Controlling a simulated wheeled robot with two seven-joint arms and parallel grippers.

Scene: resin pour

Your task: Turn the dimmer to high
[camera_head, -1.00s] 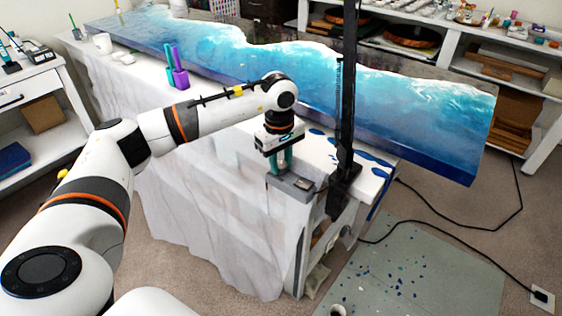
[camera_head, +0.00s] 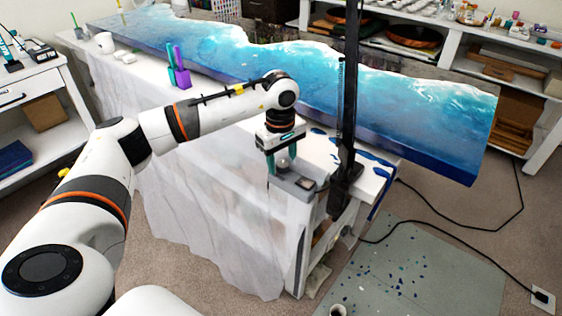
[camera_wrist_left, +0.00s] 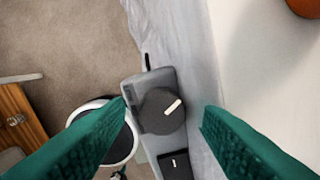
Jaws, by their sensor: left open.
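The dimmer is a grey box (camera_head: 297,185) on the corner of the white-draped table. In the left wrist view the box (camera_wrist_left: 149,80) carries a round dark knob (camera_wrist_left: 156,117) whose pale pointer mark points to the upper right. A black switch (camera_wrist_left: 175,166) sits below the knob on the box. My left gripper (camera_head: 283,164) has teal fingers and is open over the knob. In the left wrist view its fingers (camera_wrist_left: 166,109) stand on either side of the knob, with gaps between. My right gripper is not in view.
A blue resin slab (camera_head: 390,95) lies behind the arm along the table. A black upright post (camera_head: 346,100) stands close right of the dimmer. Purple and teal holders (camera_head: 182,78) and a white mug (camera_head: 104,43) stand at the far left. A grey mat (camera_head: 420,265) lies on the floor.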

